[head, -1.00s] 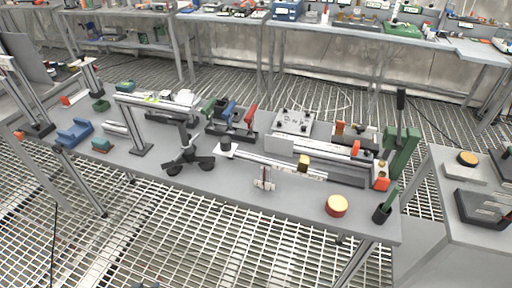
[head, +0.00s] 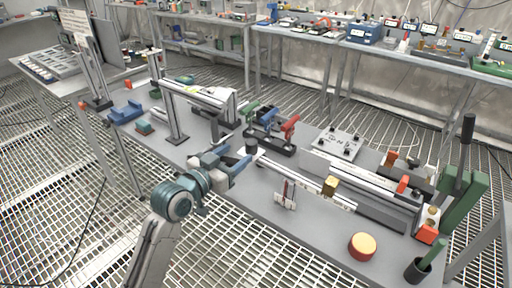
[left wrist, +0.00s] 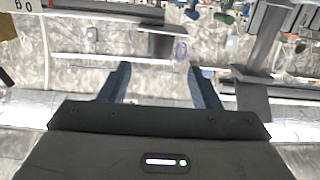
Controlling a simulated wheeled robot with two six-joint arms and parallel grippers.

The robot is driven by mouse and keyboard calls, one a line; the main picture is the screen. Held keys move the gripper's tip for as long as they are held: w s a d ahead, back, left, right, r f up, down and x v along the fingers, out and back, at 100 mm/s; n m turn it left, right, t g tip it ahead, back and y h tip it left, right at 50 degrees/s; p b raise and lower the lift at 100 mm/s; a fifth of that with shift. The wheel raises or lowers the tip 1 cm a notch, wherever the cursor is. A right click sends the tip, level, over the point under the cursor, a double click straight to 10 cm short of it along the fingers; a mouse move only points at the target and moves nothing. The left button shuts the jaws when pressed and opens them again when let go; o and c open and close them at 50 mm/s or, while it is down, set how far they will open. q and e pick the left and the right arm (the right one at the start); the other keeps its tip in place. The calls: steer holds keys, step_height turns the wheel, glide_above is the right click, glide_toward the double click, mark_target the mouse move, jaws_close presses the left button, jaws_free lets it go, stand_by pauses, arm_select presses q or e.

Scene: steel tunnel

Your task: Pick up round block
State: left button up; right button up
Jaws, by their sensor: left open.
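The round block (head: 362,247) is a short red-orange cylinder with a yellow top. It stands upright on the grey bench (head: 318,228) near its front edge, at the lower right of the head view. My left gripper (head: 240,163) is open and empty over the front edge of the bench, well to the left of the block. In the left wrist view its two blue fingers (left wrist: 159,82) stand apart with nothing between them. The round block cannot be made out in the left wrist view. My right gripper is not in view.
A dark cup with a green handle (head: 418,268) stands just right of the block. A small yellow block (head: 330,186) sits on the rail behind it, and a small upright holder (head: 287,195) is to the left. Bare bench surrounds the round block.

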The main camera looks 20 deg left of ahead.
mark_target(248, 145)
arm_select(q)
steer(key=x, duration=0.3)
steer(key=p+x, duration=0.1)
steer(key=x, duration=0.3)
steer(key=shift+r, duration=0.1)
steer(key=shift+w+d, duration=0.25)
steer(key=shift+w, duration=0.2)
steer(key=c, duration=1.1)
steer(key=shift+c, duration=0.2)
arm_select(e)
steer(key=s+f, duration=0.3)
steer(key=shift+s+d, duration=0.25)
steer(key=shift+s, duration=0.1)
